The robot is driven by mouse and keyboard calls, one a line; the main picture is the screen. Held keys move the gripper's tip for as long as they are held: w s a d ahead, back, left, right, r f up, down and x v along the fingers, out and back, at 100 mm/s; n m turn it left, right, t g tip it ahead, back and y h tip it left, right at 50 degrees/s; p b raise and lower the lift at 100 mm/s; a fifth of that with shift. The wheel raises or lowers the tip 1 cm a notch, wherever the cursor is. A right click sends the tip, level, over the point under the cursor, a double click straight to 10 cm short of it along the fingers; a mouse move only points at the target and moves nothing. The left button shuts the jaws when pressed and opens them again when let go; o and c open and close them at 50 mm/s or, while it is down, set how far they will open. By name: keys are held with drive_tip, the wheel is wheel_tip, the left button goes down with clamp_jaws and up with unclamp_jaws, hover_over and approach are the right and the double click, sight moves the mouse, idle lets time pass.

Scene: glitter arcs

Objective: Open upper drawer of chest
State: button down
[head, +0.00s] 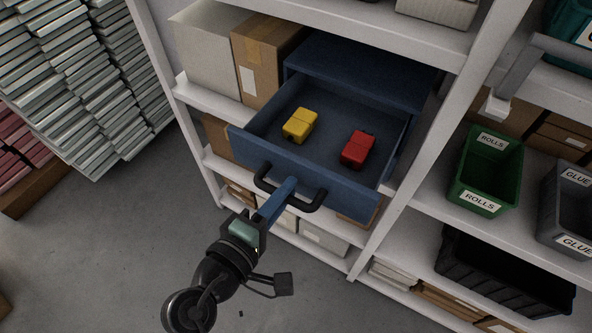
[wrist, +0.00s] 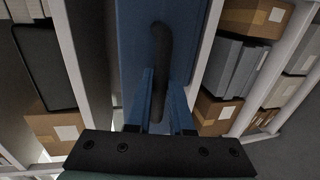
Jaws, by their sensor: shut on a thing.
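The blue chest (head: 355,75) stands on a white shelf in the head view. Its upper drawer (head: 300,175) is pulled well out, and I see inside it. A yellow block (head: 299,125) and a red block (head: 358,149) lie apart on the drawer floor. A black bar handle (head: 311,203) is on the drawer front; the handle also shows in the wrist view (wrist: 160,50). My gripper (head: 288,188) is shut on this handle. In the wrist view its blue fingers (wrist: 158,85) sit on both sides of the bar. The lower part of the chest is hidden.
Cardboard boxes (head: 262,60) stand left of the chest. White shelf uprights (head: 425,130) flank it. A green bin (head: 486,170) and a grey bin (head: 570,205) are on the right shelf.

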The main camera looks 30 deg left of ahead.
drive_tip(key=shift+s, duration=0.5)
drive_tip(key=c, duration=0.8)
unclamp_jaws()
drive_tip(key=b+v, duration=0.1)
drive_tip(key=v, duration=1.2)
drive_tip(key=shift+b, duration=0.4)
drive_tip(key=shift+w, duration=0.1)
